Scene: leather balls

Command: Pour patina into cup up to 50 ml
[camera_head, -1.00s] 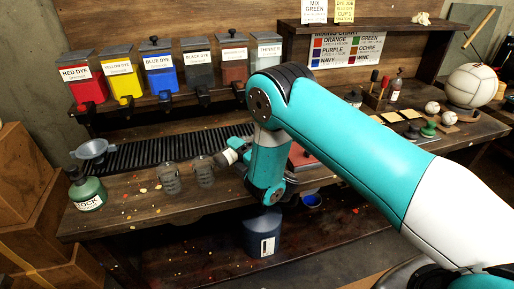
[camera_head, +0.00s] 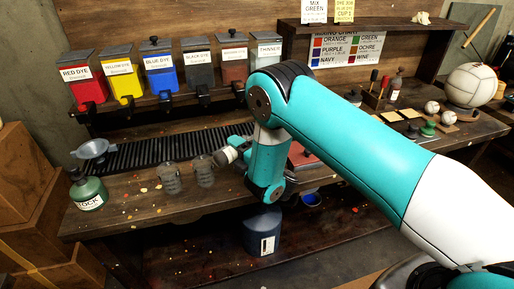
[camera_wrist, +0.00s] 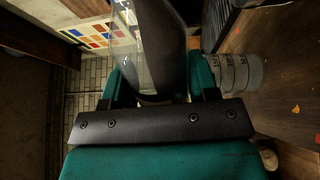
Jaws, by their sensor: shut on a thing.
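My gripper (camera_wrist: 157,90) is shut on a dark bottle (camera_wrist: 165,45), which has a clear glassy strip along one side in the wrist view. In the head view a grey end of the bottle (camera_head: 226,156) shows left of my wrist, tilted toward the cups; the fingers are mostly hidden there. Two clear cups stand on the bench left of it, a left cup (camera_head: 171,179) and a right cup (camera_head: 203,172). The bottle end is close to the right cup and above its rim. Cups with dark markings (camera_wrist: 235,72) show right of my gripper in the wrist view. I see no stream of liquid.
A black ribbed rack (camera_head: 140,153) lies behind the cups. Several dye dispensers (camera_head: 160,77) hang at the back. A blue container (camera_head: 263,232) stands below the bench.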

